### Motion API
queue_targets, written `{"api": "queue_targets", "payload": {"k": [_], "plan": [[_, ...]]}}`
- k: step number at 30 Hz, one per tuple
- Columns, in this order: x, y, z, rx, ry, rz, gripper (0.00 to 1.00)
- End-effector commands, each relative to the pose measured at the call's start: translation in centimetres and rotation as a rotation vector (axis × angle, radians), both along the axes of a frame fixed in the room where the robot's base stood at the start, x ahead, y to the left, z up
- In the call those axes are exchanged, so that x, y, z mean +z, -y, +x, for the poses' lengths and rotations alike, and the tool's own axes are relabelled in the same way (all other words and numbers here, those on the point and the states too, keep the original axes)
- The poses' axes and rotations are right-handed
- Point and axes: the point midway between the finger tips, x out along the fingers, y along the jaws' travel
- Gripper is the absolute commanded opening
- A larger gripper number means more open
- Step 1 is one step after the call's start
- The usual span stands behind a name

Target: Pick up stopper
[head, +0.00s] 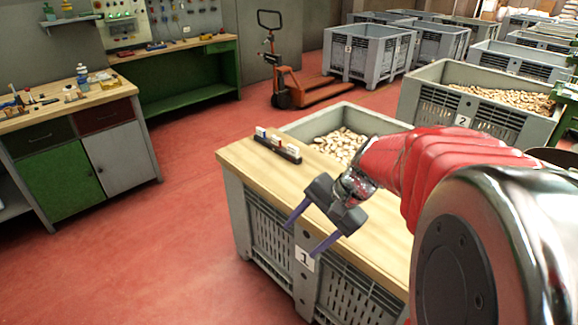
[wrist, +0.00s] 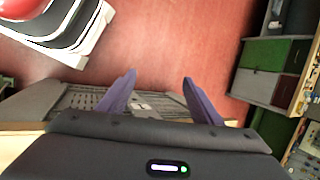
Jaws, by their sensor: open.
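A pile of light brown cork stoppers (head: 343,143) lies inside the grey crate marked 1 (head: 243,222); my arm hides part of the pile. No single stopper stands apart there. My gripper (head: 300,240) is open and empty, its two purple fingers apart, pointing down and left near the front edge of the wooden board (head: 236,154) on that crate. The pile is behind it, beyond the board. In the wrist view the open fingers (wrist: 158,78) show red floor and the crate's slatted side (wrist: 82,97) beyond them, and no stopper.
A dark rack (head: 278,149) with small coloured blocks sits on the board. Crate 2 (head: 420,112) holds more stoppers at the right. An orange pallet truck (head: 285,85) stands behind. A workbench (head: 70,160) is at the left, with clear red floor (head: 190,215) between.

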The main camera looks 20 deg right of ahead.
Motion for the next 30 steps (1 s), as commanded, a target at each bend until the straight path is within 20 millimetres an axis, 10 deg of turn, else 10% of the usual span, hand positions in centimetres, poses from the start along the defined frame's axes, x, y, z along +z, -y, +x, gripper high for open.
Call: {"api": "queue_targets", "payload": {"k": [15, 30], "plan": [[-5.5, 12.4, 4.9, -0.583, -0.092, 0.468, 0.59], [-12.9, 28.5, 3.8, -1.127, -0.065, 0.938, 0.59]]}}
